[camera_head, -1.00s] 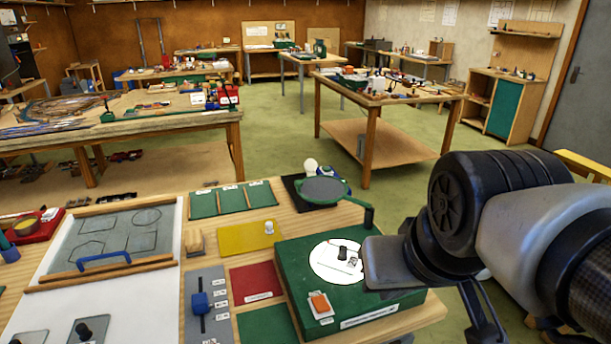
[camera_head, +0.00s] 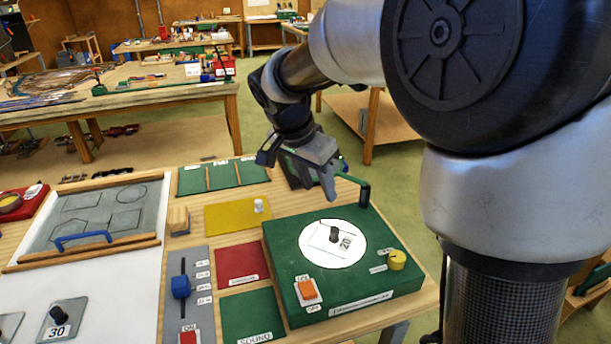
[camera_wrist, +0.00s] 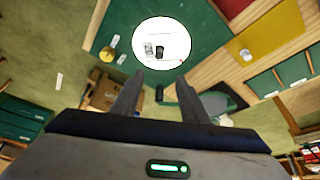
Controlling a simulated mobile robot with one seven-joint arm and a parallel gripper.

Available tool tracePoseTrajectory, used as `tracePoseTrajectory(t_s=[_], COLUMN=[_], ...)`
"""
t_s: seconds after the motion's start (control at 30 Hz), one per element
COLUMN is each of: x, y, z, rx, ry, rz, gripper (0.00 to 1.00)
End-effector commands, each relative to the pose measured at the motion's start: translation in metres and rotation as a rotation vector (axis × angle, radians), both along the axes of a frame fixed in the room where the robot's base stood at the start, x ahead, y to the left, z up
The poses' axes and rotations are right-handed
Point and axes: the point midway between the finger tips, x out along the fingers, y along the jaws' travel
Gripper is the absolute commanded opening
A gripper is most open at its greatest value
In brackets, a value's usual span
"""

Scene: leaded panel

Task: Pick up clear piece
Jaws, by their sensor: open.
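A clear piece (camera_head: 334,235) with a dark knob and a small printed label lies on the white disc (camera_head: 354,259) on top of the green box (camera_head: 380,291). Its thin outline shows faintly, with a short red line near its far edge. It also shows in the wrist view (camera_wrist: 160,52), beyond the fingertips. My gripper (camera_head: 327,190) is above and behind the disc, apart from the piece. In the wrist view my gripper (camera_wrist: 157,88) has its two fingers spread with nothing between them. Another clear piece (camera_head: 57,316) with a dark knob, labelled 30, lies at the lower left.
The box bears an orange switch (camera_head: 307,290) and a yellow knob (camera_head: 397,260). A green handle or arm (camera_head: 350,179) ending in a dark post (camera_head: 364,194) stands behind the disc, close to my gripper. A blue slider (camera_head: 181,287) and a yellow mat (camera_head: 231,217) lie to the left.

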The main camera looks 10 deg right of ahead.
Motion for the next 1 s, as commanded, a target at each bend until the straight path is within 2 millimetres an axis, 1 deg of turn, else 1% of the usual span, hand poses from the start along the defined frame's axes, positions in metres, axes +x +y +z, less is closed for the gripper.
tracePoseTrajectory(t_s=[0.17, 0.5, 0.6, 0.7, 0.87, 1.0], x=[0.007, 0.024, 0.029, 0.031, 0.033, 0.033], y=[-0.005, -0.026, -0.031, -0.033, -0.036, -0.043], z=[-0.020, -0.088, -0.103, -0.111, -0.120, -0.140], rx=[-0.001, 0.000, 0.000, 0.001, 0.000, 0.000], ry=[0.001, 0.003, 0.001, -0.001, 0.000, 0.003], rz=[-0.014, -0.013, -0.012, -0.011, -0.011, -0.012], gripper=[0.41, 0.41, 0.41, 0.41, 0.41, 0.41])
